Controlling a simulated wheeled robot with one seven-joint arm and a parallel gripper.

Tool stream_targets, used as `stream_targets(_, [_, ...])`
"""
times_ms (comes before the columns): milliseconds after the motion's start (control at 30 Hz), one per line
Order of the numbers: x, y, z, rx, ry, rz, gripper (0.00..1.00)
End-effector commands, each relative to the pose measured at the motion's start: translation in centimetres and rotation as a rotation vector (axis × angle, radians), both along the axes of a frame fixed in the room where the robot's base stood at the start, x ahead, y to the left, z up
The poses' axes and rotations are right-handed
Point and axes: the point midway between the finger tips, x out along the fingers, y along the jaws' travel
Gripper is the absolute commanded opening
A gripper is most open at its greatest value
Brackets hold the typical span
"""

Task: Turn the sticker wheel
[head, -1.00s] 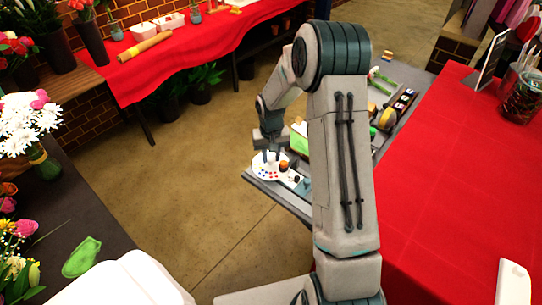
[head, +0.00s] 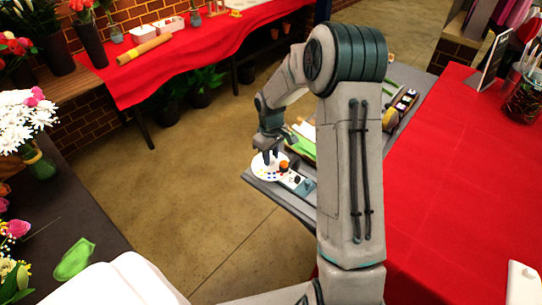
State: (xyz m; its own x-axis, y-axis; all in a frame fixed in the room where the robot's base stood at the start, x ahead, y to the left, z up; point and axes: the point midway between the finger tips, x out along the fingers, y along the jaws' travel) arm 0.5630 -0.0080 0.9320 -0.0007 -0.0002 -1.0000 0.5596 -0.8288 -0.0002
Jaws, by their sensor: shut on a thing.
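The sticker wheel (head: 262,174) is a white round disc with small coloured dots, at the near left end of a grey tabletop. My gripper (head: 270,157) points down at the wheel from above, with its fingertips at the upper part of the disc. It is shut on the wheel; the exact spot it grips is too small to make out. A grey base piece (head: 299,184) with an orange-brown knob adjoins the wheel on the right. My arm hides part of the tabletop behind it.
Green and white items (head: 303,142) lie just behind the wheel. A red-covered table (head: 450,170) fills the right side. A dark table (head: 60,225) with flowers stands at left. Open floor (head: 190,180) lies between. A red-draped bench (head: 190,55) runs along the back.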

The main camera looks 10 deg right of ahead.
Motion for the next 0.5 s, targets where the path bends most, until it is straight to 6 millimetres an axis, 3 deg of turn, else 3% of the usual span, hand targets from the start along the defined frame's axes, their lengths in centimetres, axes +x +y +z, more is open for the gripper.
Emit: stream_targets(500, [0.12, 0.01, 0.15, 0.000, -0.004, 0.035, 0.04])
